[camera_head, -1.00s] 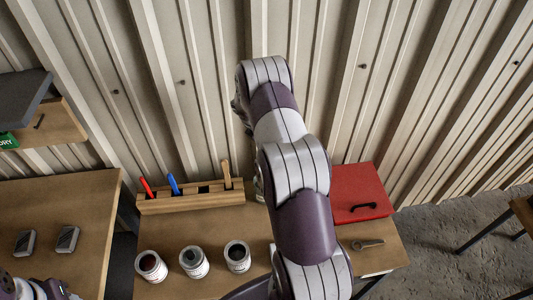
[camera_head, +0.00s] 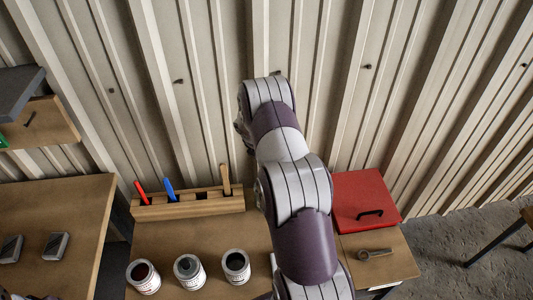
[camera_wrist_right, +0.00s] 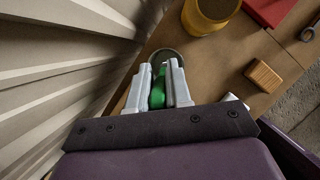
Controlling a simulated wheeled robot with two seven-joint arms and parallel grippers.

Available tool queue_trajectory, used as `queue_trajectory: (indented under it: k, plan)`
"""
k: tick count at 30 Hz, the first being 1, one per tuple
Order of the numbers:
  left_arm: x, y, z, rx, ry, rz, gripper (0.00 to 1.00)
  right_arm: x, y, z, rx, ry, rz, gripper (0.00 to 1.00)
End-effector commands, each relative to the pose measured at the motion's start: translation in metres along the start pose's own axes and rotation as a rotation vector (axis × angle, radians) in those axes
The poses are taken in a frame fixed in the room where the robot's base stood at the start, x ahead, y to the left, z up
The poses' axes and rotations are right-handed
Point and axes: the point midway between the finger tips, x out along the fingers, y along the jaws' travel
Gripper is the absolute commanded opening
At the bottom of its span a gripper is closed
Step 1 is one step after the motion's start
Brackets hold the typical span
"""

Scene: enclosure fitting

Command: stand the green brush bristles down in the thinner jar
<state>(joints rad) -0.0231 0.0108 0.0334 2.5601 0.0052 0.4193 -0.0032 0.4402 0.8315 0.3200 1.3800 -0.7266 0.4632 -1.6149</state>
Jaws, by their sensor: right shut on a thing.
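In the right wrist view my right gripper (camera_wrist_right: 157,72) is shut on the green brush (camera_wrist_right: 157,94). Only a green part shows between the fingers; the bristles cannot be made out. A dark round thing (camera_wrist_right: 166,55) lies just beyond the fingertips; I cannot tell whether it is a can top or whether the brush touches it. An amber round container (camera_wrist_right: 208,12), possibly the thinner jar, stands beyond and right of the fingers, apart from them. In the head view my right arm hides the gripper, the brush and that container. My left gripper is not in view.
In the head view a wooden rack (camera_head: 190,209) holds a red brush (camera_head: 141,191), a blue brush (camera_head: 170,190) and a wooden-handled tool (camera_head: 225,180). Three open cans (camera_head: 189,271) stand in front. A red box (camera_head: 362,196), a wrench (camera_head: 374,254) and a wooden block (camera_wrist_right: 263,75) lie right.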

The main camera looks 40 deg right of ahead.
Motion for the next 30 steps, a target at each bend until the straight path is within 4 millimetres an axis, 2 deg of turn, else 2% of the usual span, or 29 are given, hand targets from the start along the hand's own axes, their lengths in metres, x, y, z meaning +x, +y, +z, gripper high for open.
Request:
queue_trajectory:
  k: [1, 15, 19, 28, 29, 30]
  plan:
    - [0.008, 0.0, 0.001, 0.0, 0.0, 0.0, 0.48, 0.009, 0.0, -0.004, 0.0, 0.0, 0.0, 0.0]
    - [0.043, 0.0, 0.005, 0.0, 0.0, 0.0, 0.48, 0.056, 0.0, -0.023, 0.0, 0.0, 0.0, 0.0]
    - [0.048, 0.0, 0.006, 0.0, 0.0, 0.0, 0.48, 0.062, 0.0, -0.026, 0.001, 0.0, 0.0, 0.0]
    - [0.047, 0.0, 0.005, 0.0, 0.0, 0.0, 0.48, 0.062, 0.0, -0.026, 0.001, 0.0, 0.0, 0.0]
    - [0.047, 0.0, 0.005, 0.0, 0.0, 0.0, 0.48, 0.062, 0.0, -0.026, 0.001, 0.0, 0.0, 0.28]
    - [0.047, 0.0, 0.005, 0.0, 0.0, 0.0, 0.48, 0.062, 0.0, -0.026, 0.001, 0.0, 0.0, 0.41]
